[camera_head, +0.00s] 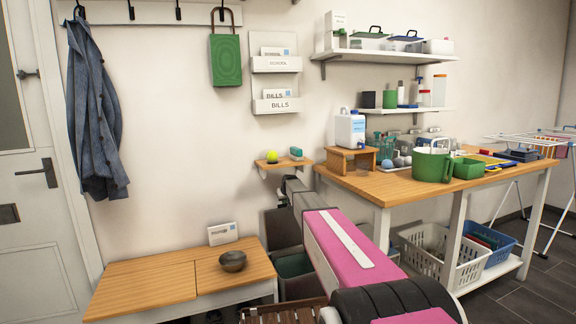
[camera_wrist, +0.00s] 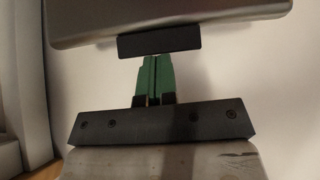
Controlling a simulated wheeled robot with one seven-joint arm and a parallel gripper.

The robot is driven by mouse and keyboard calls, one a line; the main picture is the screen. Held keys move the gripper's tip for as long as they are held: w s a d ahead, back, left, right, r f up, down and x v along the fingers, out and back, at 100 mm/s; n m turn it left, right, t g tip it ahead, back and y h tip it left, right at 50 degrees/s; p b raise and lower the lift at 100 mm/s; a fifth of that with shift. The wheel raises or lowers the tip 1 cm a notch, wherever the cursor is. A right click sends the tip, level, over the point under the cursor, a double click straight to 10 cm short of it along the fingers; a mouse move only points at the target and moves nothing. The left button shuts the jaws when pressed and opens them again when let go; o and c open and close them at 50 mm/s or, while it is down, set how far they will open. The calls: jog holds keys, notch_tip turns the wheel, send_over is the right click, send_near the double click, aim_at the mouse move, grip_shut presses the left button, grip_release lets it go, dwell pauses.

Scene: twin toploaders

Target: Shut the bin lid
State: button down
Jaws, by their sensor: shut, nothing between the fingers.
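In the head view a bin (camera_head: 294,266) with a greenish inside stands between the low bench and the worktable, partly hidden by my arm. A dark upright panel (camera_head: 279,228) behind it looks like its raised lid. In the wrist view a silver panel with rounded corners (camera_wrist: 180,18), probably the lid, fills the top, with a black block (camera_wrist: 158,41) on its lower edge. My gripper (camera_wrist: 157,62) has green fingers, shut together and empty, with tips just below the black block. I cannot tell whether they touch. In the head view my gripper is hidden.
A low wooden bench (camera_head: 145,284) with a dark bowl (camera_head: 232,261) is left of the bin. A small wall shelf (camera_head: 275,165) with a yellow-green ball sits above it. The worktable (camera_head: 400,188) stands right, with baskets (camera_head: 440,252) underneath. A slatted wooden thing (camera_head: 282,312) is in front.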

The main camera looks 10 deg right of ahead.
jog(key=shift+s+f, duration=0.25)
jog(key=shift+f, duration=0.45)
jog(key=shift+s+f, duration=0.3)
jog(key=shift+f, duration=0.4)
jog(key=shift+s+f, duration=0.25)
jog(key=shift+f, duration=0.45)
jog(key=s+a+f, duration=0.1)
jog(key=f, duration=0.3)
jog(key=s+a+f+g, duration=0.1)
jog(key=s+f, duration=0.1)
jog(key=f, duration=0.3)
jog(key=s+a+f+g, duration=0.1)
jog(key=f, duration=0.4)
jog(key=shift+s+a, duration=0.15)
send_near(285, 210)
jog(key=s+f, duration=0.2)
jog(key=s, duration=0.2)
jog(key=shift+w+d+f+t, duration=0.1)
jog(key=shift+d+f+t, duration=0.1)
jog(key=shift+t, duration=0.2)
